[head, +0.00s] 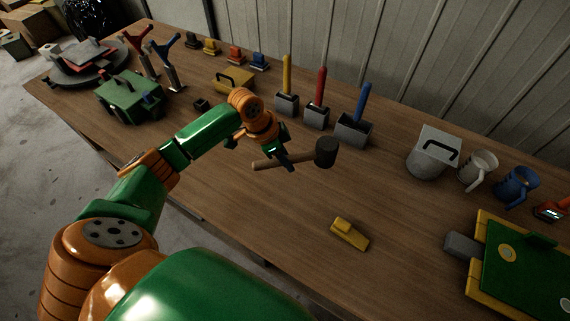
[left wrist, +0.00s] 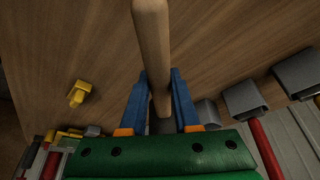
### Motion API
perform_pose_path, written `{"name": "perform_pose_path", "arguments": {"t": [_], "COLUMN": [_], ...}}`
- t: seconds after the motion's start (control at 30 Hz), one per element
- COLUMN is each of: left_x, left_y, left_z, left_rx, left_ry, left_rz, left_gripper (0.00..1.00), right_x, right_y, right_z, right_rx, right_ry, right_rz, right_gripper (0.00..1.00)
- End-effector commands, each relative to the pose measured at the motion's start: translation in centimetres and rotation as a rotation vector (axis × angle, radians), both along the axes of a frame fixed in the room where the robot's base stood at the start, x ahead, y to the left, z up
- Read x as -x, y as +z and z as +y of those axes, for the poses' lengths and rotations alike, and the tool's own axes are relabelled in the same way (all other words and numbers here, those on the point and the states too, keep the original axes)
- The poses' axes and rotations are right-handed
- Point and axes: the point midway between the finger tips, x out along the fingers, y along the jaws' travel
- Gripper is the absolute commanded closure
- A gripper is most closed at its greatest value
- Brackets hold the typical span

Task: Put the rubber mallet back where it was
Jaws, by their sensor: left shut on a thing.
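The rubber mallet has a dark, blocky head (head: 326,152) and a pale wooden handle (head: 264,163). In the head view it is over the middle of the workbench (head: 250,212), lying roughly level, with its head to the right. My left gripper (head: 287,163) is shut on the handle. In the left wrist view the handle (left wrist: 152,50) runs between the two blue fingers (left wrist: 160,98); the mallet's head is mostly hidden behind the green gripper body. I cannot tell how high the mallet is above the bench. My right gripper is not in view.
Grey holders with yellow, red and blue handles (head: 321,88) stand behind the mallet. A grey canister (head: 427,160) and mugs (head: 516,188) are at right, near a green board (head: 520,265). A yellow block (head: 349,234) lies in front. A green box (head: 128,98) is at left.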

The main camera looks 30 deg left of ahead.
Motion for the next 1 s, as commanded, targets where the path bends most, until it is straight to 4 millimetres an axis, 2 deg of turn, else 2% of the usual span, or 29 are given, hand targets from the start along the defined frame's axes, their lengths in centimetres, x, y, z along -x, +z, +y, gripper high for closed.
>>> {"name": "perform_pose_path", "arguments": {"t": [0.1,0.3,0.6,0.63,0.7,0.73,1.0], "left_x": [-0.6,-0.6,-0.6,-0.6,-0.6,-0.6,-0.6], "left_y": [-1.4,-4.2,-4.6,-4.6,-4.6,-4.6,-4.4], "left_z": [0.9,0.9,0.9,0.9,0.9,0.9,0.9], "left_rx": [0.002,0.001,0.001,0.000,0.000,0.000,0.000], "left_ry": [0.003,-0.001,-0.001,-0.001,-0.001,-0.001,-0.001], "left_rz": [-0.001,-0.003,-0.005,-0.003,-0.002,-0.002,-0.002], "left_gripper": [1.00,1.00,1.00,0.62,0.43,0.40,0.40], "right_x": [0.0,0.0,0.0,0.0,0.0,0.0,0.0], "right_y": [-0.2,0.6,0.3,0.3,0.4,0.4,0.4], "right_z": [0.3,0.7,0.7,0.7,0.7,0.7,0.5], "right_rx": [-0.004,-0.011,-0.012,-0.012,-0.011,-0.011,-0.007], "right_ry": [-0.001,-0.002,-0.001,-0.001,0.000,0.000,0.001], "right_rz": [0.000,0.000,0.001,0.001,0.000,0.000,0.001], "right_gripper": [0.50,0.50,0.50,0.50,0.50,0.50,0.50]}}
